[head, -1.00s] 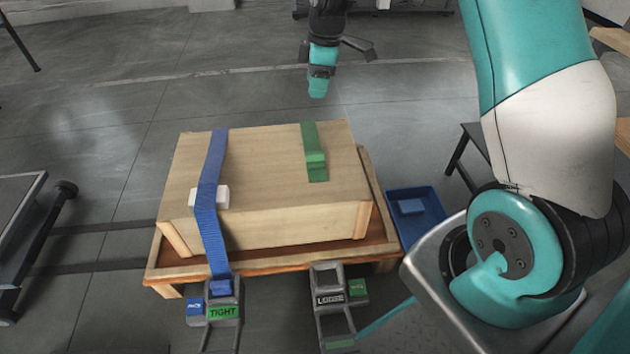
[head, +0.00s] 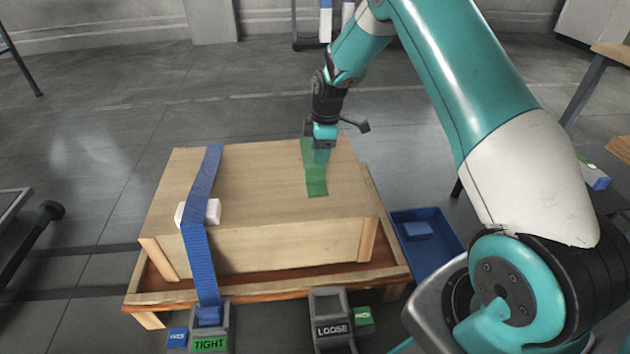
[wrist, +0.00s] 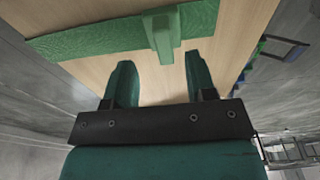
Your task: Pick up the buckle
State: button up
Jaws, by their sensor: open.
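A raised green block, seemingly the buckle (wrist: 163,38), stands on the strap in the wrist view, just beyond the gap between my fingertips. My gripper (head: 321,158) is over the strap in the head view and partly hides it; the buckle is hard to make out there. In the wrist view my gripper (wrist: 158,62) is open, with nothing between its fingers.
A blue strap (head: 198,250) with a white block (head: 213,212) crosses the crate (head: 260,190) at left. Below it are posts labelled TIGHT (head: 209,344) and LOOSE (head: 331,330). A blue bin (head: 440,236) holding a blue block stands right of the crate.

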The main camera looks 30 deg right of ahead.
aim_at(315, 166)
jog(key=f+b, duration=0.1)
jog(key=f, duration=0.1)
jog(key=a+f+b, duration=0.1)
jog(key=f+b, duration=0.1)
jog(key=f, duration=0.1)
jog(key=shift+a+f+b, duration=0.15)
jog(key=shift+a+b, duration=0.05)
jog(key=shift+b, duration=0.1)
grip_shut()
